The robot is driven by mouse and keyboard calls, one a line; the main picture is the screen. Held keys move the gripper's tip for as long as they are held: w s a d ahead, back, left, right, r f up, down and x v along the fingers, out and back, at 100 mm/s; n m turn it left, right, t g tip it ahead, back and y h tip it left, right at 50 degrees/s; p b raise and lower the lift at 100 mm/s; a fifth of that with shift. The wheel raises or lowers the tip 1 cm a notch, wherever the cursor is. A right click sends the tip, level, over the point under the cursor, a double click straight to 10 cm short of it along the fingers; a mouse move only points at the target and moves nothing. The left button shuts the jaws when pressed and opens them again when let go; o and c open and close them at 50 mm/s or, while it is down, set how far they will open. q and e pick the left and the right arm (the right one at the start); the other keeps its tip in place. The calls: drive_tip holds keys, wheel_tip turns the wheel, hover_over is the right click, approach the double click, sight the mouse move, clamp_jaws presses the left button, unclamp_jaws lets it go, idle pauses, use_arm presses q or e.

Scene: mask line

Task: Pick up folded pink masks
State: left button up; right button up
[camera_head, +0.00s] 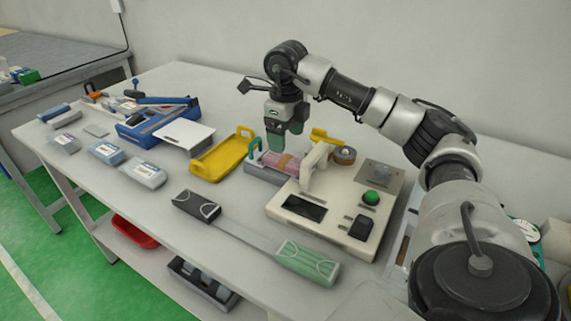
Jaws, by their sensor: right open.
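Folded pink masks (284,164) lie as a small stack in a grey holder at the left end of a cream machine (333,212). My right gripper (277,145) hangs just above the masks' left part, pointing down, with its greenish fingers open. The fingertips partly hide the masks, and I cannot tell whether they touch them. My left gripper is not in view.
A yellow tray (223,158) lies left of the masks. A blue sealing device (157,121) and several clear packs are further left. A tape roll (344,155) stands behind the machine.

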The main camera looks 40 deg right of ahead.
sight(285, 159)
drive_tip(key=shift+a+f, duration=0.15)
drive_tip(key=shift+f, duration=2.95)
drive_tip(key=c, duration=1.1)
